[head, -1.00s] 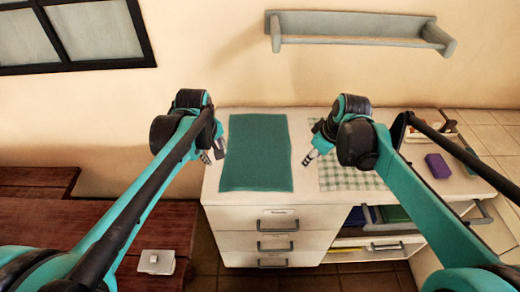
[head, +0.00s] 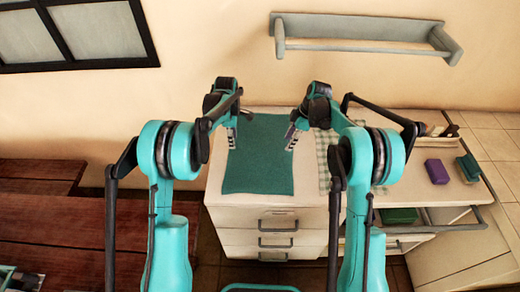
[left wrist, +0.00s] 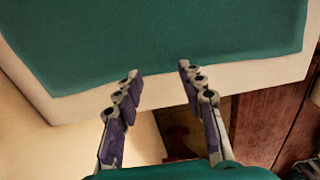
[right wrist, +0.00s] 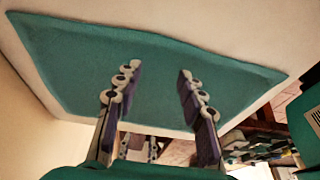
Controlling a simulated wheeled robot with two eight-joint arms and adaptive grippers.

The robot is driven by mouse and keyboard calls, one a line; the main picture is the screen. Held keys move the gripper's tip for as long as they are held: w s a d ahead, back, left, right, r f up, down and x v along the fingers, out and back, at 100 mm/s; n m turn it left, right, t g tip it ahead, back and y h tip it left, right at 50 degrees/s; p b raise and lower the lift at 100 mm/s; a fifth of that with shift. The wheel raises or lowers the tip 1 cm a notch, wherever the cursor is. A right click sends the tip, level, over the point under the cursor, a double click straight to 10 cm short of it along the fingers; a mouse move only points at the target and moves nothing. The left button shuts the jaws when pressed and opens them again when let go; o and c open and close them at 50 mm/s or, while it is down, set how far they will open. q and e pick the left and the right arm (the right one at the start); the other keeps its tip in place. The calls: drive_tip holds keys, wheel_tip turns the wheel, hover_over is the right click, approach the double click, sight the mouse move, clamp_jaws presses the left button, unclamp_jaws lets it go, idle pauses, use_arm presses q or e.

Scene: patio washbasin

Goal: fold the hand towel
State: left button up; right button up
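The teal hand towel (head: 258,165) lies flat and unfolded on the white counter top. It also fills much of the left wrist view (left wrist: 160,40) and the right wrist view (right wrist: 155,75). My left gripper (head: 231,140) is at the towel's left edge. In the left wrist view its two fingers (left wrist: 158,80) are apart with nothing between them. My right gripper (head: 290,142) is at the towel's right edge. In the right wrist view its fingers (right wrist: 158,75) are apart and empty. I cannot tell whether either gripper touches the towel.
A green checked cloth (head: 323,170) lies right of the towel, partly hidden by my right arm. A purple block (head: 437,171) and a green block (head: 467,167) sit on the counter's right side. A wall shelf (head: 360,32) hangs above. Drawers (head: 278,241) are below.

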use_arm(q)
drive_tip(key=shift+f, duration=1.7)
use_arm(e)
drive_tip(key=shift+f, duration=1.65)
drive_tip(key=shift+f, duration=0.1)
use_arm(q)
drive_tip(key=shift+f+b, duration=0.25)
drive_tip(key=shift+b, duration=0.05)
use_arm(e)
drive_tip(key=shift+f, duration=0.15)
use_arm(q)
drive_tip(key=shift+r, duration=0.1)
drive_tip(key=c, duration=0.4)
use_arm(e)
drive_tip(key=c, duration=0.4)
use_arm(q)
clamp_jaws()
use_arm(e)
clamp_jaws()
